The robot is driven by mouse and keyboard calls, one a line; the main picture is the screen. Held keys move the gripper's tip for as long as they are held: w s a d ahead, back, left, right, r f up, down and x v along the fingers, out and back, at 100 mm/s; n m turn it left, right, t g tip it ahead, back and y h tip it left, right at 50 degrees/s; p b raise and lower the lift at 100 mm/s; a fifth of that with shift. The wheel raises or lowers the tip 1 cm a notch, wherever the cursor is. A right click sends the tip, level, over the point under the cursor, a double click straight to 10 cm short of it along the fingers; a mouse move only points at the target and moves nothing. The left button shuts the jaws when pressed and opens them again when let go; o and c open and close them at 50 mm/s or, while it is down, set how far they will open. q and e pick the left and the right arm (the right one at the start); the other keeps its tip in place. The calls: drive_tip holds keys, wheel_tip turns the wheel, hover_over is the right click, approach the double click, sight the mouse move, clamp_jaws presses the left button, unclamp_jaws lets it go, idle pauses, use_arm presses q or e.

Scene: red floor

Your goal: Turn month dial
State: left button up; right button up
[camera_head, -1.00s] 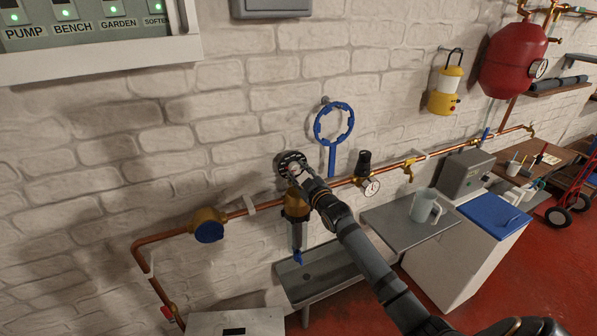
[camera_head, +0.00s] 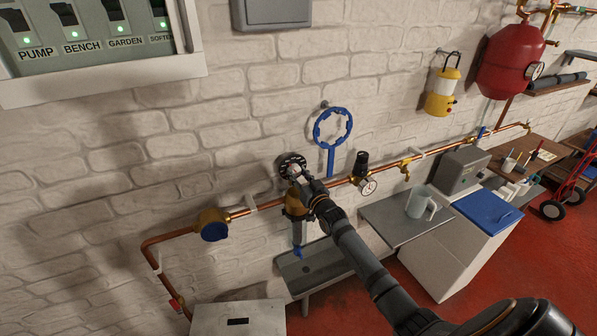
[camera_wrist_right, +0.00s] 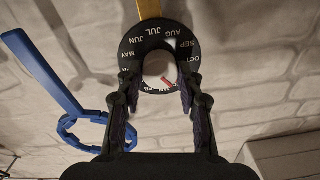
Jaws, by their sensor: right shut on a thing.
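The month dial is a black ring with white month letters, set above the brass-headed filter (camera_head: 296,202) on the wall; its rim (camera_head: 284,160) shows in the head view. In the right wrist view the dial (camera_wrist_right: 132,55) fills the top middle. MAY, JUN, JUL, AUG, SEP and OCT are readable there, with a pale knob and a short red mark in the middle. My right gripper (camera_head: 297,174) is at the dial, its fingers on both sides of the knob. In the right wrist view the gripper (camera_wrist_right: 160,76) is shut on it; the exact contact is partly hidden. My left gripper is out of view.
A blue ring wrench (camera_head: 331,146) hangs just right of the dial. A copper pipe (camera_head: 398,165) with a gauge (camera_head: 368,187) runs along the wall.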

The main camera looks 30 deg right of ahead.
drive_tip(key=shift+m, duration=0.5)
drive_tip(key=o, duration=1.2)
drive_tip(key=shift+r, duration=0.1)
wheel_tip(320, 180, up, 10)
drive_tip(key=shift+f, duration=0.1)
